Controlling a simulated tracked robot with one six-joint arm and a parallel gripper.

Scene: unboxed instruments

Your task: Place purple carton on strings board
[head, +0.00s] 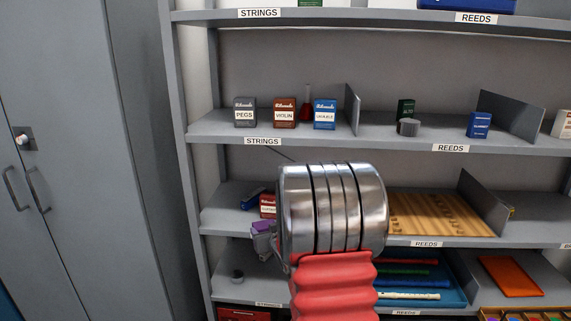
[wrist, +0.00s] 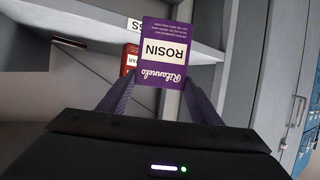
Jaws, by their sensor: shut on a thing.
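The purple carton (wrist: 165,50) is marked ROSIN and shows upside down in the wrist view. My gripper (wrist: 160,92) is shut on it, one finger at each side. In the head view the carton (head: 262,228) is partly hidden by my silver wrist, in front of the third shelf's left end. Boards with STRINGS labels are at several heights on the left: the second board (head: 225,130), the third board (head: 222,219) and the lower board (head: 245,291). The third board's own label is hidden. The carton appears held off the boards.
The second board holds PEGS (head: 245,112), VIOLIN (head: 285,113) and blue (head: 325,114) cartons, a red bottle (head: 307,103) and a divider (head: 352,108). A red carton (head: 267,205) and a blue carton (head: 250,199) stand behind the purple one. A grey cabinet (head: 90,160) stands left.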

